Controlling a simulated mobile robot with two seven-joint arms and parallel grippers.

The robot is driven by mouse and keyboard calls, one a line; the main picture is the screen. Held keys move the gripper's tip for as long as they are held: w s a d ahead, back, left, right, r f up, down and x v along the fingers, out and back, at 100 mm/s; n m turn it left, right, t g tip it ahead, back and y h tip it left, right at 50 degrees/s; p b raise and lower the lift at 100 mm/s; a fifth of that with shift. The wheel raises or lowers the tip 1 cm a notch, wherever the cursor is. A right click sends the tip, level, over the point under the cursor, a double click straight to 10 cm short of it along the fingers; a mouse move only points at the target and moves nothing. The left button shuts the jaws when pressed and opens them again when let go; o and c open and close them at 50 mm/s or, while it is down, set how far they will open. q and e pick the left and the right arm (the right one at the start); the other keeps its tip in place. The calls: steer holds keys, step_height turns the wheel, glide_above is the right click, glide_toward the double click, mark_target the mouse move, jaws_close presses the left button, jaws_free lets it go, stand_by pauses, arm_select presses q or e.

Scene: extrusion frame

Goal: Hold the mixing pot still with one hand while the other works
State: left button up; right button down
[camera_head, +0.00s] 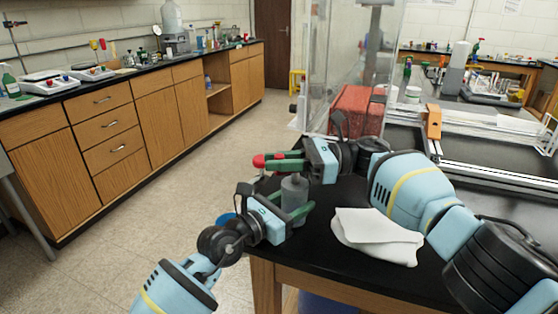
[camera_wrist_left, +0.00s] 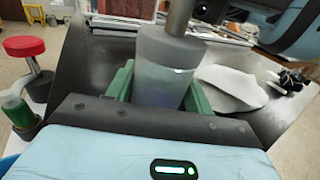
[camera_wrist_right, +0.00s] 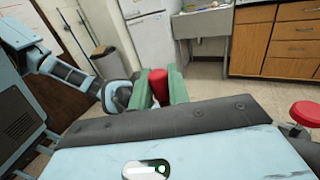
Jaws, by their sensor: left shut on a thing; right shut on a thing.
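The mixing pot (camera_head: 294,187) is a grey-topped, translucent vessel at the left end of the black table. My left gripper (camera_head: 299,213) is shut around its body, and the pot stands between the green fingers in the left wrist view (camera_wrist_left: 163,82). A grey rod (camera_wrist_left: 180,16) rises from the pot's top there. My right gripper (camera_head: 281,160) is beside and above the pot, shut on a dark red handle (camera_wrist_right: 158,84). I cannot tell whether the handle joins the rod. Liquid inside the pot is only faintly seen.
A crumpled white cloth (camera_head: 378,237) lies right of the pot. A red box (camera_head: 356,108) is in the clear enclosure (camera_head: 340,50) behind. Metal rails (camera_head: 490,170) lie at the right.

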steer(key=shift+r, duration=0.1)
steer(key=c, duration=1.4)
jaws_free()
steer(key=shift+w+d, duration=0.2)
steer(key=shift+d, duration=1)
steer(key=shift+w+d, duration=0.2)
steer(key=shift+d, duration=1.05)
steer(key=shift+w+d, duration=0.2)
steer(key=shift+d, duration=1)
steer(key=shift+o, duration=0.2)
